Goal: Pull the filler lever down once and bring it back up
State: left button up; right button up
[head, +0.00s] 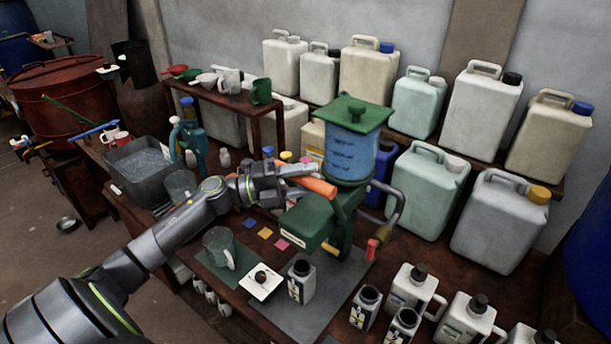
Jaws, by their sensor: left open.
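The filler (310,217) is a green machine body with a blue see-through tank (350,154) under a green lid. Its orange lever handle (319,187) sticks out to the left below the tank, roughly level and tilted a little down to the right. My left gripper (301,177) is open at the free left end of this handle. Its fingers lie close by the handle; I cannot tell whether they touch it or straddle it. A grey bent tube (401,205) with a red end (372,249) is on the filler's right side. My right gripper is not in view.
A small bottle (302,282) stands in front of the filler, beside a white card (260,282) and a clear jug (219,246). Several dark-capped bottles stand at front right. Large canisters (430,187) line the back. A grey basin (140,164) is at left.

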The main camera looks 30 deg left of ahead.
pick_arm(q)
grip_shut()
dwell(0.4)
jog(key=shift+f, duration=0.1)
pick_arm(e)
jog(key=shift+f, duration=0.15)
